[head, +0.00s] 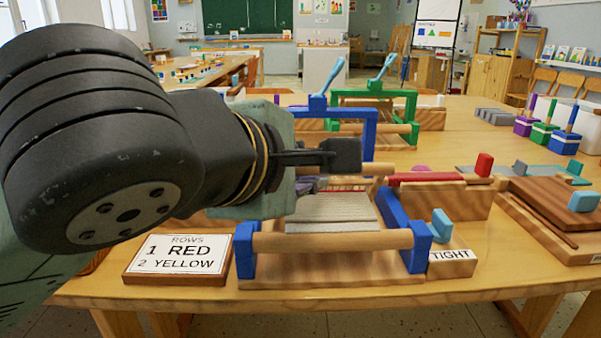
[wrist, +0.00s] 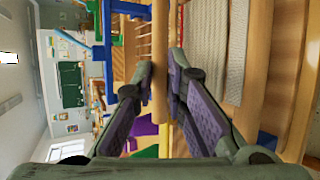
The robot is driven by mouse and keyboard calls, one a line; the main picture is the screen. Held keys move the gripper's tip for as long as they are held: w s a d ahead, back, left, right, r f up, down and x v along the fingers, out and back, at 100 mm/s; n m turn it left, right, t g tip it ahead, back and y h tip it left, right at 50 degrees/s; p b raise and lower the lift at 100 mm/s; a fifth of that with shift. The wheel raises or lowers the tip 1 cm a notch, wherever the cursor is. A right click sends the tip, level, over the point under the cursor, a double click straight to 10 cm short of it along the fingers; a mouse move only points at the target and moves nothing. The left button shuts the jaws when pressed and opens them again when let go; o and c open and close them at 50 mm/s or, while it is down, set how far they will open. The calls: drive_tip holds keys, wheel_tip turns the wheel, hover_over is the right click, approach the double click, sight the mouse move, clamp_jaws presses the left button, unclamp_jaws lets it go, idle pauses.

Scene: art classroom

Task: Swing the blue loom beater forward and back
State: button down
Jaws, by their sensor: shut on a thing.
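The blue loom (head: 392,218) stands on the table in front of me, with pale woven cloth (head: 330,208) between its side rails. The cloth also shows in the wrist view (wrist: 237,50). The beater's wooden bar (wrist: 160,45) runs between my two fingers in the wrist view. My gripper (wrist: 160,80) is shut on this bar, one finger on each side. In the head view my arm hides most of the beater; a short wooden end (head: 379,169) shows right of my gripper (head: 345,156).
A card (head: 180,258) reading 1 red, 2 yellow lies left of the loom. A TIGHT block (head: 452,262), a red shuttle (head: 432,177) on a wooden block and a wooden board (head: 548,200) are to the right. A green loom (head: 412,110) stands behind.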

drive_tip(key=shift+s+f, duration=0.15)
drive_tip(key=shift+f, duration=0.25)
drive_tip(key=c, duration=1.6)
unclamp_jaws()
drive_tip(key=shift+r, duration=0.15)
drive_tip(key=shift+s+a+r, duration=0.15)
drive_tip(key=shift+s+r, duration=0.05)
drive_tip(key=v, duration=0.7)
